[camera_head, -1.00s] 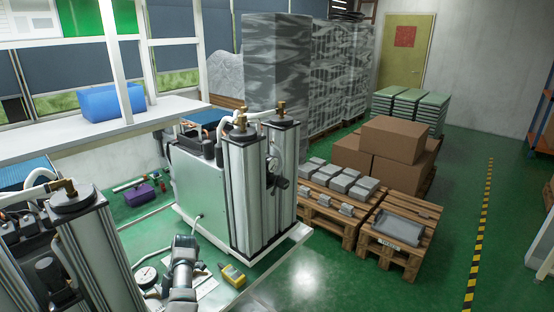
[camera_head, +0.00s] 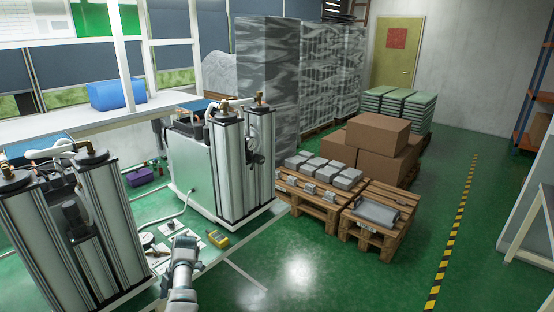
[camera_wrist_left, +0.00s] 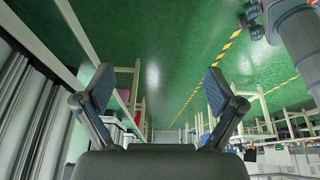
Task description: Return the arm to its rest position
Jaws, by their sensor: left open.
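In the left wrist view my left gripper (camera_wrist_left: 160,100) shows its two dark, blue-padded fingers spread wide apart. There is nothing between them; green floor lies beyond. A grey cylindrical arm part of mine (camera_wrist_left: 298,35) also shows at the upper right of the left wrist view. My right gripper cannot be made out in either view.
Sieve column units stand at the left (camera_head: 70,230) and centre (camera_head: 225,165). A yellow meter (camera_head: 218,239) and a round gauge (camera_head: 146,239) lie near my arm. Pallets (camera_head: 352,235) stand to the right. Green floor is clear between them and the yellow-black tape (camera_head: 455,230).

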